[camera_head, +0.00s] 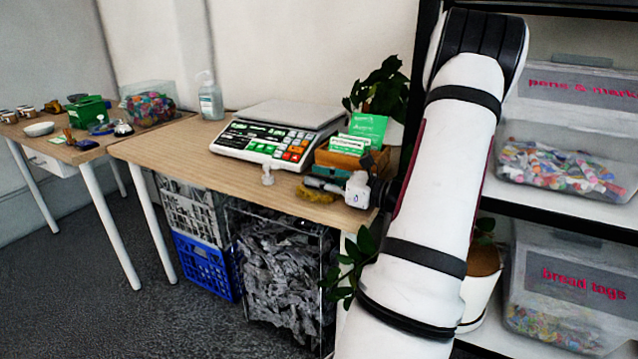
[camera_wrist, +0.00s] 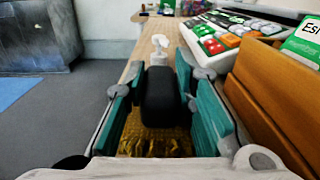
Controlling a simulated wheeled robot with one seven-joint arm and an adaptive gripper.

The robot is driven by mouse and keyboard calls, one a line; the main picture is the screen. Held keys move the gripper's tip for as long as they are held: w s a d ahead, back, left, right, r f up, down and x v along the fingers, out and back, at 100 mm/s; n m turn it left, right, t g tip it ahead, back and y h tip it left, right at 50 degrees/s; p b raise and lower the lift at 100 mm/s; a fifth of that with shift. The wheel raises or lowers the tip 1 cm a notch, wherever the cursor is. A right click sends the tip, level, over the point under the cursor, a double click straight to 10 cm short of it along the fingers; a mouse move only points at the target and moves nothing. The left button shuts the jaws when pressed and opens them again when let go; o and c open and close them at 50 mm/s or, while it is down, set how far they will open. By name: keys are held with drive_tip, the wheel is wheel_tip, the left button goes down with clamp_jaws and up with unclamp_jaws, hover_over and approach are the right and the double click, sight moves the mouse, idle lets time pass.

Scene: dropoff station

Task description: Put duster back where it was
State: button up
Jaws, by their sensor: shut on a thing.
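The duster has a yellow fuzzy pad (camera_head: 316,194) and a dark handle. It is at the right part of the wooden table, near its front edge, in the head view. My gripper (camera_head: 325,187) is shut on it. In the wrist view the black handle (camera_wrist: 160,97) lies between the teal finger pads of my gripper (camera_wrist: 160,85), with the yellow pad (camera_wrist: 155,140) below. I cannot tell whether the pad touches the tabletop.
A wooden box (camera_head: 345,160) with green cards is close behind my gripper. Shelves with bins (camera_head: 562,165) stand right. Bare tabletop (camera_head: 180,145) lies left.

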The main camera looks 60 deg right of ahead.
drive_tip(key=o, duration=1)
